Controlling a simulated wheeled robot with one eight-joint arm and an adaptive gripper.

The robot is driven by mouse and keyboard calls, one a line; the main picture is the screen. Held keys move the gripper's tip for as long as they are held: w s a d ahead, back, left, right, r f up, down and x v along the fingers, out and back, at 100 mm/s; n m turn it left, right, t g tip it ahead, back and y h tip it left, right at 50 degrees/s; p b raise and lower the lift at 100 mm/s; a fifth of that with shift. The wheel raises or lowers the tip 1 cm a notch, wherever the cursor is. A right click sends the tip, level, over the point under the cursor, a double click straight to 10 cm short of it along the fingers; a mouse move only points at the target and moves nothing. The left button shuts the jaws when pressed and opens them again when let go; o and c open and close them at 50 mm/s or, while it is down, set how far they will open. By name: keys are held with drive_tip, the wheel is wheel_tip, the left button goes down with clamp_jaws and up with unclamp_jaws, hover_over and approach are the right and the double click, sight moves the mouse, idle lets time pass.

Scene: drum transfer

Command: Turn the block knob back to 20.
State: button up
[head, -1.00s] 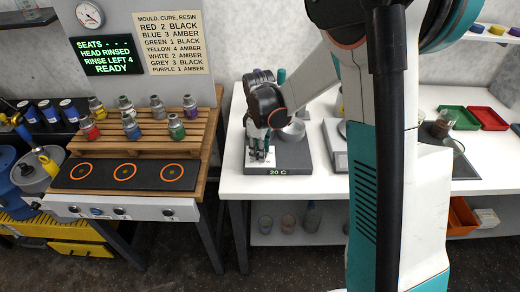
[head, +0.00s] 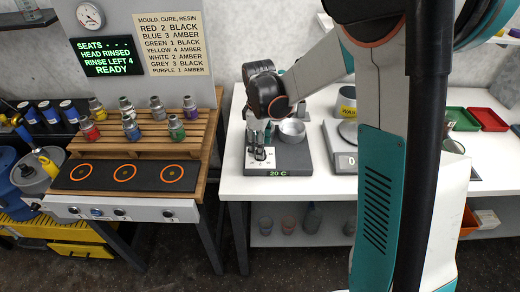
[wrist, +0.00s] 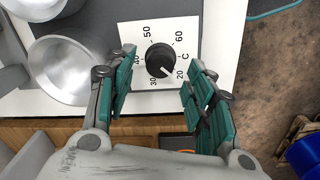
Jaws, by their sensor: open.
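The black block knob (wrist: 160,58) sits on a white dial plate marked from 20 to 60 C. In the wrist view its pale pointer mark faces the lower right, close to the 20. In the head view the dark heating block (head: 300,160) shows 20 C on its front label. My gripper (wrist: 160,62) is open and empty, its teal fingers spread on either side of the knob in the wrist view. In the head view my gripper (head: 257,136) hangs above the dial plate (head: 260,158), apart from it.
A metal bowl (head: 292,131) sits on the block just behind the dial; metal vessels fill the wrist view's upper left. A scale (head: 343,160) stands to the right. A wooden rack (head: 150,150) with several flasks is at left. The bench front is clear.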

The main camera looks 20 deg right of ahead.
wheel_tip(320, 180, up, 9)
drive_tip(key=shift+s+f, duration=0.15)
drive_tip(key=shift+a, duration=0.1)
idle(0.4)
drive_tip(key=s+r+m+t, duration=0.3)
drive_tip(key=s+m, duration=0.2)
drive_tip(key=s, duration=0.6)
drive_tip(key=s+r+m+t, duration=0.3)
drive_tip(key=s+m, duration=0.2)
drive_tip(key=s, duration=0.6)
drive_tip(key=shift+s+d+m+t, duration=0.2)
drive_tip(key=shift+s+m+t, duration=0.1)
drive_tip(key=shift+m+t, duration=0.1)
drive_tip(key=shift+r, duration=0.1)
